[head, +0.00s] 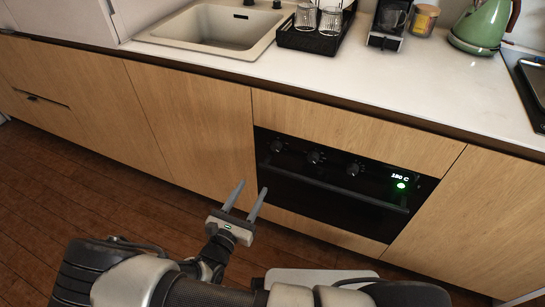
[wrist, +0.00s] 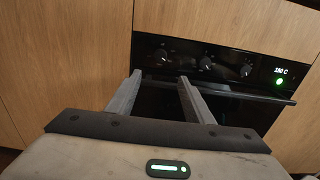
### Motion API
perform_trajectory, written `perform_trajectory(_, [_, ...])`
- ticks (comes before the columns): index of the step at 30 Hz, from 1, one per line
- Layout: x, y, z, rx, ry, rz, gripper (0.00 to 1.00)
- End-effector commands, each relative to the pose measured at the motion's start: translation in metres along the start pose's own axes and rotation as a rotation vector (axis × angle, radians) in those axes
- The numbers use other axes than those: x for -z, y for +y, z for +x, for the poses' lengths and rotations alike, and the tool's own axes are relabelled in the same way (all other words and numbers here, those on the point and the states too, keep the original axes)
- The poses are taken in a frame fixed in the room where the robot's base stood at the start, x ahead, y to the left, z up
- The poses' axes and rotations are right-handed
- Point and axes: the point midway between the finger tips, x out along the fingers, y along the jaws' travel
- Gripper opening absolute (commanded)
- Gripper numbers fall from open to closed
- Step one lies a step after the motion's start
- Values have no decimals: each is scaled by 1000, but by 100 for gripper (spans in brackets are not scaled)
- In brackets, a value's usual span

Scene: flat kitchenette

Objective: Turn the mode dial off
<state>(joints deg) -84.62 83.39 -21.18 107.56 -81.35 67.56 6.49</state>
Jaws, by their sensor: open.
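The black built-in oven has three dark dials in a row on its front panel: a left dial (head: 277,146), a middle dial (head: 314,157) and a right dial (head: 353,169). No readable label shows which is the mode dial. In the wrist view the left dial (wrist: 160,56), middle dial (wrist: 206,63) and right dial (wrist: 246,70) all show beyond my fingers. My gripper (head: 252,187) is open and empty, left of and below the dials, apart from them. In the wrist view my gripper (wrist: 160,76) points toward the panel below the left dial.
The oven display (head: 400,177) reads about 180 C, with a green light (head: 401,185) lit below it. A handle bar (head: 345,188) runs across the oven below the dials. The counter (head: 400,85) holds a dish rack (head: 312,42) and a green kettle (head: 480,27). Wooden cabinets flank the oven.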

Motion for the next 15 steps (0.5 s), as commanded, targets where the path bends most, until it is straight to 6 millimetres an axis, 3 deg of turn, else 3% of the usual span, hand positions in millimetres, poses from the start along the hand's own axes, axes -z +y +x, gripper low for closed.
perform_trajectory(5, [1, -1, 25, 2, -2, 0, 47])
perform_trajectory(15, [2, -2, 99, 4, -1, 0, 47])
